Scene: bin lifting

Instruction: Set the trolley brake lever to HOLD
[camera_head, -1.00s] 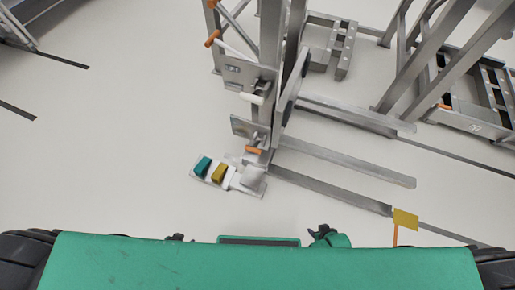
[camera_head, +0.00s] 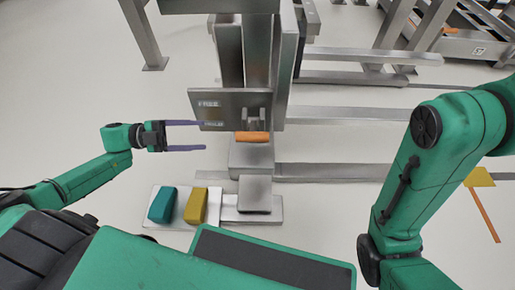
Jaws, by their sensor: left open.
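The brake lever's orange handle (camera_head: 253,137) lies horizontal at the lower edge of a grey label plate (camera_head: 235,98) on the trolley. The plate reads FREE (camera_head: 208,104) at upper left, with a second, blurred label (camera_head: 213,123) below it. The handle is lower than both labels; I cannot tell its exact setting. My left gripper (camera_head: 204,135) is open and empty, its two purple-grey fingers pointing right toward the handle. The tips are left of the handle and apart from it. My right arm (camera_head: 430,150) shows at the right; its gripper is out of view.
A teal pedal (camera_head: 162,205) and a yellow pedal (camera_head: 196,206) sit on a low plate below my left gripper. The trolley's grey forks (camera_head: 350,115) reach right. A yellow flag (camera_head: 480,177) stands at the right. The floor at left is clear.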

